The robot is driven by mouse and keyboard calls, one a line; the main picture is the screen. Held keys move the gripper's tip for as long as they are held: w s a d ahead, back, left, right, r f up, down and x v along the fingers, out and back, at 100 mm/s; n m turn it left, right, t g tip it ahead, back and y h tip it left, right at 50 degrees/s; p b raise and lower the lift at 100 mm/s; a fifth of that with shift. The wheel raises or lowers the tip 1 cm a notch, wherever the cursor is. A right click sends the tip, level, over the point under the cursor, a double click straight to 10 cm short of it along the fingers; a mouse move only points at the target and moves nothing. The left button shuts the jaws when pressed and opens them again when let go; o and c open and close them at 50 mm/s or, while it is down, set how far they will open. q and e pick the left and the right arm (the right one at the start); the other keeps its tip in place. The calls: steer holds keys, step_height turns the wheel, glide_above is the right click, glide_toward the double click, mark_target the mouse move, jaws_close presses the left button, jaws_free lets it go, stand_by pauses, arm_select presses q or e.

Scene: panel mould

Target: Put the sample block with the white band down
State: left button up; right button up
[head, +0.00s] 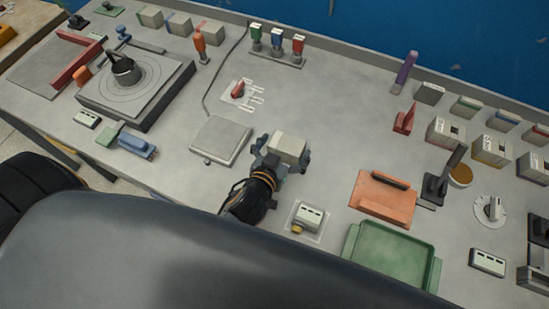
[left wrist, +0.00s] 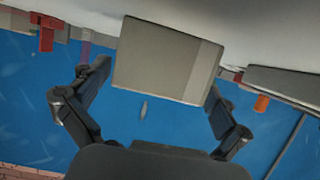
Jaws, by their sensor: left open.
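The sample block (head: 289,146) is a pale grey box near the middle of the bench in the head view. In the left wrist view the block (left wrist: 160,62) shows a lighter band along its right side. My left gripper (head: 281,158) is open around the block, in front of the grey square plate's right side. In the left wrist view its fingers (left wrist: 158,82) stand on either side of the block, with a gap at the left finger; contact at the right finger is unclear. Whether the block rests on the bench is unclear. My right gripper is not in view.
A grey square plate (head: 221,139) lies left of the block. A small meter box (head: 309,217) stands in front. An orange plate (head: 383,197) and green tray (head: 391,256) lie to the right. Bare bench (head: 335,125) lies right of the block.

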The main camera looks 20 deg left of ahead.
arm_select(q)
steer(key=b+v, duration=0.1)
steer(key=v, duration=0.9)
steer(key=shift+b, duration=0.35)
steer(key=shift+s+r, duration=0.45)
steer(key=shift+s, duration=0.2)
steer(key=shift+w, duration=0.1)
steer(key=shift+f, duration=0.1)
